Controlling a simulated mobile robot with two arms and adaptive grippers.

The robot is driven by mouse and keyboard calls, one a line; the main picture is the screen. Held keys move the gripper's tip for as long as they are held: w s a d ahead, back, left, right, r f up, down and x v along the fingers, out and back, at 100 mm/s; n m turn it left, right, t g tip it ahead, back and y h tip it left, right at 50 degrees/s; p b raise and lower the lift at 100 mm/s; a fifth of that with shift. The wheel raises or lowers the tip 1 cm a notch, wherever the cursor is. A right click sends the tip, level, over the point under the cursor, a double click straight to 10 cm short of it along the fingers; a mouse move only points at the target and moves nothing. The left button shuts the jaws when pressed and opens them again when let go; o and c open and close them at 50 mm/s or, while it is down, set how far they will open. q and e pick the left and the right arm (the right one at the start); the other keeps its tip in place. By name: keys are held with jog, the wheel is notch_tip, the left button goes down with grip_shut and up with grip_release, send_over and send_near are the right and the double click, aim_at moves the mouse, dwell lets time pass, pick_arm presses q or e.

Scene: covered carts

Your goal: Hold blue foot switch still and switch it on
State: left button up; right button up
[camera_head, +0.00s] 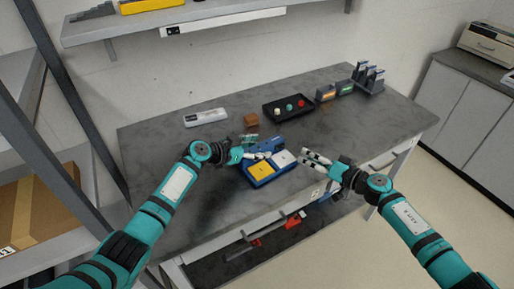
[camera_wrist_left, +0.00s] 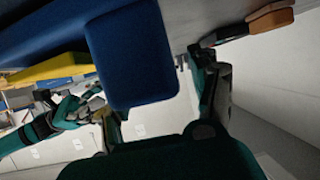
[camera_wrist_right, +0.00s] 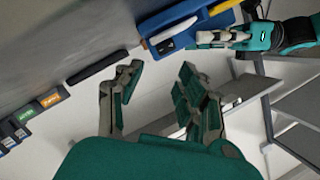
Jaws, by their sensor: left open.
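The blue foot switch (camera_head: 262,182) lies on the grey table near its front edge, with a yellow pedal (camera_head: 261,169) and a white rocker (camera_head: 283,158). It also shows in the right wrist view (camera_wrist_right: 192,22). My left gripper (camera_head: 260,156) is open at the switch's back left; in the left wrist view a blue part of the switch (camera_wrist_left: 130,55) looms close, partly hiding a finger. I cannot tell whether they touch. My right gripper (camera_head: 314,160) is open and empty, right of the switch and apart from it; its spread fingers show in the right wrist view (camera_wrist_right: 160,85).
A black tray (camera_head: 270,115) with coloured knobs, a brown block (camera_head: 251,120) and a grey-white device (camera_head: 205,117) stand behind. Small labelled boxes (camera_head: 335,90) and a rack (camera_head: 370,80) are at the back right. The table's right side is clear.

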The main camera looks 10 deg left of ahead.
pick_arm(q)
grip_shut()
pick_arm(e)
jog(key=shift+w+r, duration=0.1)
jog(key=shift+c, duration=1.4)
jog(key=w+r+m+t, duration=0.1)
jog(key=r, duration=0.1)
jog(key=w+d+r+m+t+h, duration=0.1)
jog(key=r, duration=0.1)
jog(key=w+r+m+t, duration=0.1)
jog(key=shift+w+d+r+t, duration=0.1)
jog(key=shift+d+r+t, duration=0.1)
jog(key=shift+r+t, duration=0.15)
grip_shut()
jog(key=w+d+r+m+t+h, duration=0.25)
jog(key=d+r+m+h, duration=0.2)
jog(key=m+h, duration=0.35)
jog(key=s+a+f+m+g+y, duration=0.1)
jog(key=s+a+f+g, duration=0.1)
jog(key=s+g, duration=0.2)
jog(key=s+a+f+g+y, duration=0.1)
jog(key=s+a+f+g, duration=0.1)
jog(key=s, duration=0.4)
jog(key=a+g, duration=0.1)
jog(key=g, duration=0.1)
jog(key=shift+a+f+m+g, duration=0.25)
jog(key=shift+f+m+g, duration=0.05)
jog(key=shift+f+m, duration=0.1)
